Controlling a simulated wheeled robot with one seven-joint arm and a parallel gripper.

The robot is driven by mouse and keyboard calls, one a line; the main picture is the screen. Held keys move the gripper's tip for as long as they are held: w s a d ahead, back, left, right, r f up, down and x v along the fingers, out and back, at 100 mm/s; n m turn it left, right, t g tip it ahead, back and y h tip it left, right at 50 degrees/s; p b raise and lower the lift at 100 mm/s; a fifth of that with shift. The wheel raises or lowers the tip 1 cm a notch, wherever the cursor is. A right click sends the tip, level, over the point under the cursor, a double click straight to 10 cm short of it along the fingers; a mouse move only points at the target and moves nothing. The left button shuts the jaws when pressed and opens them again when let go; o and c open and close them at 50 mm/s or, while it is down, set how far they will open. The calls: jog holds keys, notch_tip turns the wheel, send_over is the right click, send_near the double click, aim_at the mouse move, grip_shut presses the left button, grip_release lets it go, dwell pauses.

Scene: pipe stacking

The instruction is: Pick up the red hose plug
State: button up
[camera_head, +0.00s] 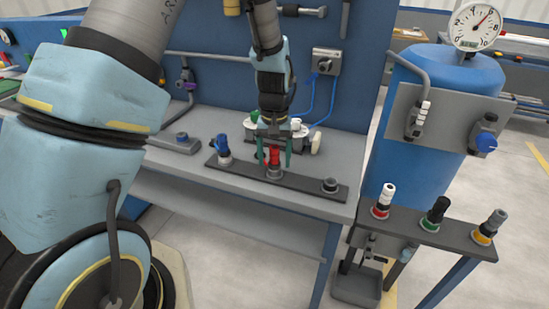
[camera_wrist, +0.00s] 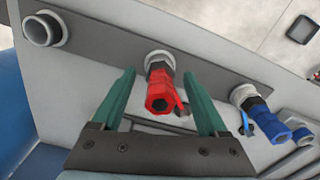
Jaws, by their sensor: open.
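The red hose plug (camera_head: 274,156) stands in the middle socket of a dark strip on the grey bench. In the wrist view the red plug (camera_wrist: 160,88) shows between the two green fingers, with its open hex end toward the camera. My gripper (camera_head: 273,160) is open around the plug, one finger on each side. In the wrist view my gripper (camera_wrist: 165,100) shows gaps between both fingers and the plug. The plug's base sits at a pale ring (camera_wrist: 159,60).
A blue plug (camera_head: 224,147) stands in the strip on the left; an empty socket (camera_head: 330,184) is at its right end. A white fitting (camera_head: 298,128) is close behind my gripper. A blue tank (camera_head: 420,150) stands right.

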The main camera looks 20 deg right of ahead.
grip_shut()
dwell(0.5)
dwell(0.8)
